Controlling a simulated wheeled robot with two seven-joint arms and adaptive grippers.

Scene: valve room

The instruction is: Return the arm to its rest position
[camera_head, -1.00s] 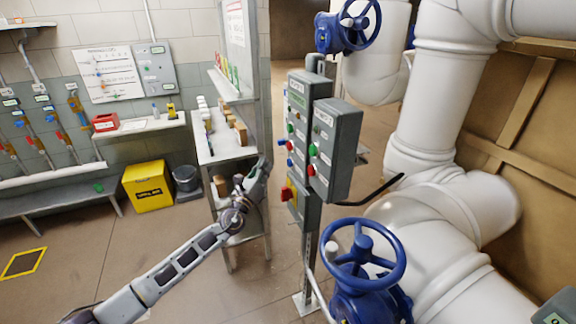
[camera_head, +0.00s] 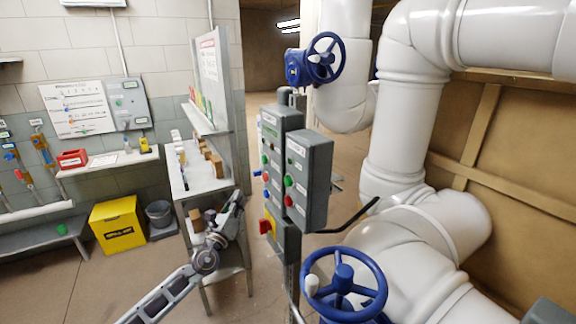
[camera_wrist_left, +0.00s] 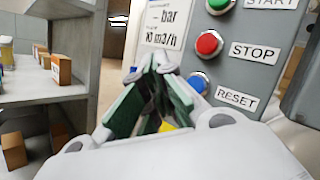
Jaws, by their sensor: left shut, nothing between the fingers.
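My left arm comes in from the bottom left of the head view. Its gripper (camera_head: 238,200) is just left of the grey control panel (camera_head: 282,150), in front of the metal shelf unit. In the left wrist view the fingers (camera_wrist_left: 155,65) meet at the tips, with nothing between them. Behind them in that view are the panel's green, red STOP (camera_wrist_left: 209,43) and blue RESET (camera_wrist_left: 197,82) buttons. The gripper appears apart from the buttons. My right gripper is not in view.
The shelf unit (camera_head: 205,180) with small boxes stands close on the left. A blue handwheel (camera_head: 343,284) is at the lower right, another (camera_head: 325,59) at the top. Large white pipes (camera_head: 405,120) fill the right. A yellow box (camera_head: 117,224) and open floor lie left.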

